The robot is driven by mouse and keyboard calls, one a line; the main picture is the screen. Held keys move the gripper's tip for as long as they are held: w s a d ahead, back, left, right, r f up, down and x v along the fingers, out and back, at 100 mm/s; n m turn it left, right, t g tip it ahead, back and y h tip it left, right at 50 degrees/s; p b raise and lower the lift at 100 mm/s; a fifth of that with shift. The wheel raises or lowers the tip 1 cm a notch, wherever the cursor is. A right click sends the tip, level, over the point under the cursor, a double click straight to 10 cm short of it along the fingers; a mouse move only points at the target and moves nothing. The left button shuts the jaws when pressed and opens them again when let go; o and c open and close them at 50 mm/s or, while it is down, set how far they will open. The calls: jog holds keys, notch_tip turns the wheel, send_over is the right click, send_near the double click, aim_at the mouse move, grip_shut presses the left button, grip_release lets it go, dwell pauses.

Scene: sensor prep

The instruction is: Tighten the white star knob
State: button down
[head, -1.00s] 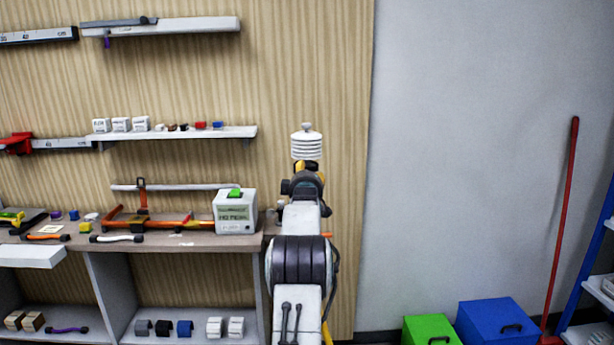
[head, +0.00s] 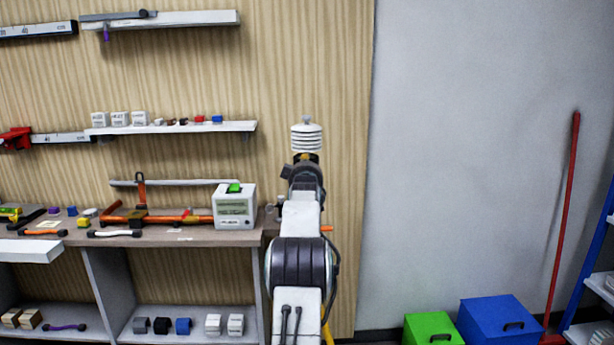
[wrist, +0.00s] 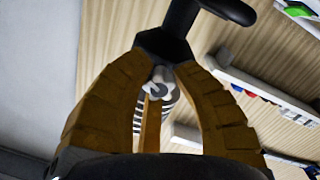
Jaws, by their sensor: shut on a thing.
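The white star knob (wrist: 160,84) shows in the wrist view as a small pale lobed piece with a grey centre, between the two brown fingers of my gripper (wrist: 162,48). The fingers are closed in around it; their exact contact is partly hidden by dark parts at the tips. A black T-shaped piece (wrist: 185,18) sticks out past the fingertips. A white ribbed shield (head: 306,138) stands upright just above my gripper (head: 305,160) in the head view. My own wrist hides the knob there.
A bench holds a white box with a green top (head: 235,207) and orange tools, left of my arm. A shelf (head: 180,129) with small blocks is on the wood wall. Green (head: 432,328) and blue (head: 502,322) boxes stand on the floor at right, near a red pole (head: 563,215).

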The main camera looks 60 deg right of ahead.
jog(key=shift+m, duration=0.6)
jog(key=c, duration=1.2)
grip_release()
jog(key=shift+w, duration=0.1)
jog(key=shift+o, duration=1.3)
jog(key=shift+r, duration=0.1)
jog(key=shift+r, duration=0.15)
